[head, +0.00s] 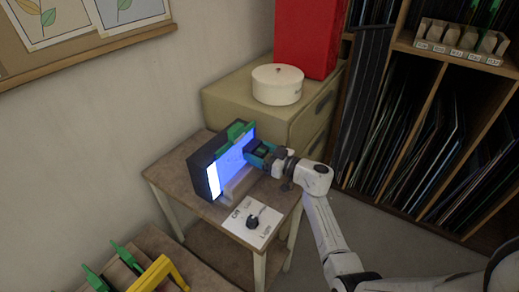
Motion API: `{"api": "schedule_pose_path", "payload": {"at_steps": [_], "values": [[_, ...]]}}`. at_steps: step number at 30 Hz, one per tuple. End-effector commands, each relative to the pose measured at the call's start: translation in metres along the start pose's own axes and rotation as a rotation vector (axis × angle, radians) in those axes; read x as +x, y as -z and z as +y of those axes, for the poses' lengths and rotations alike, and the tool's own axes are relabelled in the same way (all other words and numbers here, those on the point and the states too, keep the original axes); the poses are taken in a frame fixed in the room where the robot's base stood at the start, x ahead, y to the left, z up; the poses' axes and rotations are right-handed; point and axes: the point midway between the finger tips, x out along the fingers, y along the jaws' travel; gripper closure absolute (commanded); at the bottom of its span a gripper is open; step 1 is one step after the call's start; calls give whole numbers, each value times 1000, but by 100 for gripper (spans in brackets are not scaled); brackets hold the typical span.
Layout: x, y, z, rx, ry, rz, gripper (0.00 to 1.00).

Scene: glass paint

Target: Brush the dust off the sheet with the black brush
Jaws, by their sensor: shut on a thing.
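A glowing blue-white sheet (213,178) stands tilted in a black frame (200,172) on the small wooden table. The glow hides any dust on it. My gripper (256,154) is at the sheet's right part, in front of its face. It is shut on a small dark thing, likely the black brush (250,149), mostly hidden by the fingers. I cannot tell whether the brush touches the sheet.
A white panel with a black knob (252,222) lies on the small table (170,185) in front of the frame. A green clamp (236,131) sits on the frame's top. A cream round tin (277,85) stands on a cabinet behind. Green and yellow handled things (158,272) lie at lower left.

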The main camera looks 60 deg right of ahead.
Motion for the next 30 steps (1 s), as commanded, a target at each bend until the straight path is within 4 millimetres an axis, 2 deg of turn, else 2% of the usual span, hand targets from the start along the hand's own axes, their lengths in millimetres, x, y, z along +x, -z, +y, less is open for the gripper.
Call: {"api": "schedule_pose_path", "payload": {"at_steps": [9,17,30], "values": [[1,3,-27,0,1,-1,67],[2,1,-35,0,1,0,67],[3,1,-68,0,4,0,67]]}}
